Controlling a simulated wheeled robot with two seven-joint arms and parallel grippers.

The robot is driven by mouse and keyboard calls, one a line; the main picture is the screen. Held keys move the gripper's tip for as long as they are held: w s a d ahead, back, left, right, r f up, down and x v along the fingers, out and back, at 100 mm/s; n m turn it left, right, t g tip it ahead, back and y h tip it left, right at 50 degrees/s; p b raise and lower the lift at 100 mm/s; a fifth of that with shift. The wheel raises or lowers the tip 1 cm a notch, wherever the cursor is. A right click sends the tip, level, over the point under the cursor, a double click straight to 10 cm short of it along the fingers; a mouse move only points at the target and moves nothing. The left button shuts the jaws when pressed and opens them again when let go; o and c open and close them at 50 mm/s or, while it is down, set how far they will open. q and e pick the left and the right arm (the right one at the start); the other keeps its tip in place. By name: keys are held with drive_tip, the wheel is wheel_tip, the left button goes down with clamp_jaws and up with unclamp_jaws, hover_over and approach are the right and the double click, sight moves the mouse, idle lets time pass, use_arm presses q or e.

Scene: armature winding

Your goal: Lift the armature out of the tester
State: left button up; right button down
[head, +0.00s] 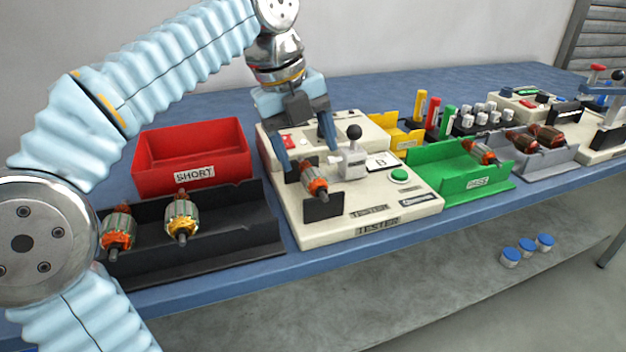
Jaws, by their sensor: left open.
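The tester (375,222) is a cream-coloured station with a black-knobbed lever, a green button and labels, in the middle of the bench. One armature (314,180), with a copper-orange end, rests in the tester's black cradle (322,207). My left gripper (306,155) comes down from above, fingers pointing down, one at the left of the armature and one behind it near the lever. It is open, and nothing shows between its fingers. Whether a finger touches the armature cannot be told. My right gripper is not in view.
A red SHORT bin (195,160) and a black rack (205,255) with two armatures stand left of the tester. A green PASS tray (465,185) with an armature, and a grey tray (540,163) with armatures, stand to the right. The lever (353,150) stands close to my fingers.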

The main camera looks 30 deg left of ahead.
sight(310, 170)
use_arm(q)
drive_tip(key=x, duration=0.5)
drive_tip(key=shift+s+a+f+b, duration=0.2)
drive_tip(key=shift+s+f+b, duration=0.05)
drive_tip(key=shift+s+b, duration=0.1)
drive_tip(key=shift+c, duration=0.3)
drive_tip(key=c, duration=1.2)
